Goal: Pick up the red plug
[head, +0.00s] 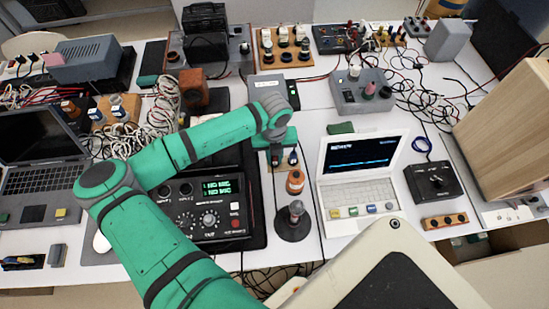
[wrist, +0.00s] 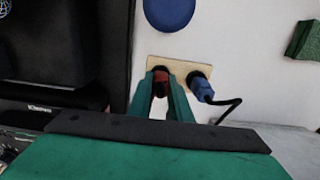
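The red plug (wrist: 161,77) is in the wrist view, upright on a small tan board. My gripper (wrist: 160,91) has its green fingers on both sides of the plug, very near it. Whether they press on it or leave a small gap, I cannot tell. Part of the plug is hidden by the fingers. In the head view my gripper (head: 282,150) points down at the table behind the orange-brown bottle, and its grip on the plug is too small to make out.
A blue plug (wrist: 203,89) with a black cable stands close to the right of the red one. A round blue thing (wrist: 169,12) lies beyond the board. A dark device (wrist: 60,50) is at the left. In the head view, a white laptop (head: 360,165) stands right of my gripper.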

